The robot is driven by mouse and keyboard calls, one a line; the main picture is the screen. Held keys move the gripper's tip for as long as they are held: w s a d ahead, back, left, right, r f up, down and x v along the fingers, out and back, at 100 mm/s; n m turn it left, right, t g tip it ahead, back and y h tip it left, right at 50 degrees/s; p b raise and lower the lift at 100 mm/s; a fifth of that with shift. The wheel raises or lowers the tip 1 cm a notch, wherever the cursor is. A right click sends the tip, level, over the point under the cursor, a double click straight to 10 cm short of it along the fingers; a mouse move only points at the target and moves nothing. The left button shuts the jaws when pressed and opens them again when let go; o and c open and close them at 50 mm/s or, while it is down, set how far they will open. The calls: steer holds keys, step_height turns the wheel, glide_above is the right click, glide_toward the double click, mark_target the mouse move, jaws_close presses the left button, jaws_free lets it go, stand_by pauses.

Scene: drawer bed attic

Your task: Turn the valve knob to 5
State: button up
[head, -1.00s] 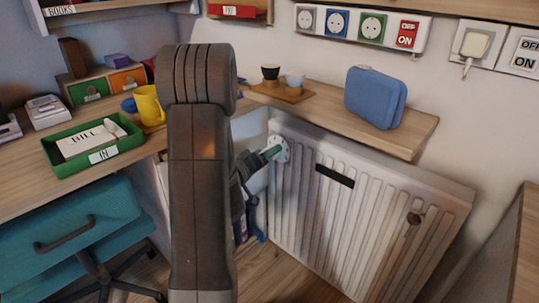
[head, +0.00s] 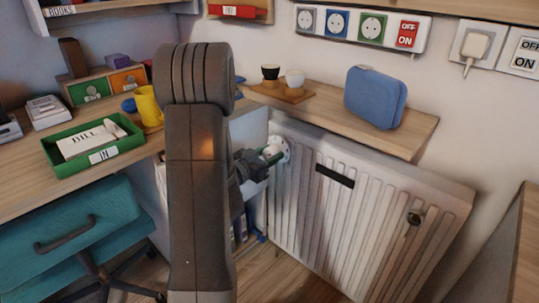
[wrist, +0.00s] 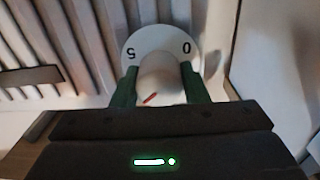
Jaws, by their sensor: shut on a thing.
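The valve knob (wrist: 160,75) is a pale round cap on a white dial plate (wrist: 160,42), seen in the wrist view. The plate carries a 5 at the left and a 0 at the right. A red mark on the knob is at its lower left in the wrist view, apart from both figures. My gripper (wrist: 159,67) has its green fingers on either side of the knob and is shut on it. In the head view the dial plate (head: 283,148) is at the upper left of the white radiator (head: 345,215), with my gripper (head: 272,154) at it.
A wooden shelf (head: 420,128) runs above the radiator, bearing a blue bag (head: 375,98) and cups on a small board (head: 262,91). A desk with a green tray (head: 120,146) is at the left, with a teal chair (head: 75,230) below.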

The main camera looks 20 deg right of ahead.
steer(key=shift+m, duration=0.7)
steer(key=shift+f, duration=0.1)
steer(key=o, duration=1)
steer(key=shift+c, duration=0.2)
steer(key=shift+a, duration=0.1)
